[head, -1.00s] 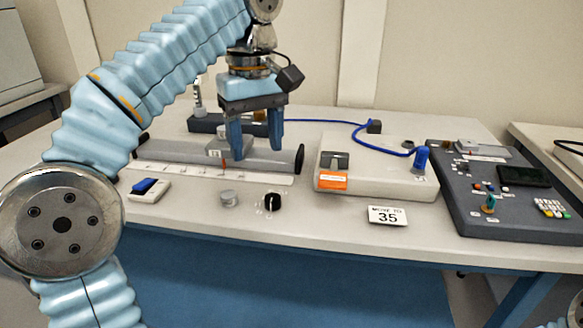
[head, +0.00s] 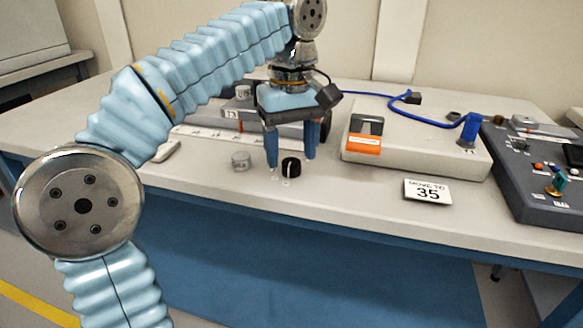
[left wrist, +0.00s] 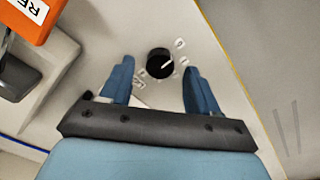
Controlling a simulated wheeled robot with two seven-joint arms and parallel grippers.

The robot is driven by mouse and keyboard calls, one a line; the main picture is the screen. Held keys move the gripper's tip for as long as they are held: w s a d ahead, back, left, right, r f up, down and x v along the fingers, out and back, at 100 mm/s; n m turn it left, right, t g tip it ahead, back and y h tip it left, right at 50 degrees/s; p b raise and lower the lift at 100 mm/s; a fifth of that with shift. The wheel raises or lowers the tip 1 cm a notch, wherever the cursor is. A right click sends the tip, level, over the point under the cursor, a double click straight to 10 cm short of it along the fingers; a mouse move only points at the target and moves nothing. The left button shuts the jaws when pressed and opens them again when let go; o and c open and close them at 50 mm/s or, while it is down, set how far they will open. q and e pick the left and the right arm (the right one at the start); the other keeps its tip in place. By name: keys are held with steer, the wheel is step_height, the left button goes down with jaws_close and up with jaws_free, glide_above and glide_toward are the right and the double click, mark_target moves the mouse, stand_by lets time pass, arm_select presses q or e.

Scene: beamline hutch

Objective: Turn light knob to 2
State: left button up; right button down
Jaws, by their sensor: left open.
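The light knob is a small black round knob with a white pointer line, on the table near its front edge. It shows in the head view (head: 291,167) and in the left wrist view (left wrist: 159,62), with small white position labels around it that are too small to read surely. My left gripper (head: 291,163) is open and points down over the knob. In the left wrist view its blue fingers (left wrist: 156,75) stand on either side of the knob, apart from it, with the knob a little beyond the fingertip line. My right gripper is not in view.
A beige box with an orange label (head: 420,145) and blue cable stands right, behind a "MOVE TO 35" sign (head: 428,190). A dark control panel (head: 535,190) is far right. A rail with a scale (head: 205,138) lies behind.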

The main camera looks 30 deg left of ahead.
arm_select(q)
steer(key=shift+f, duration=0.8)
steer(key=c, duration=1)
steer(key=shift+c, duration=0.2)
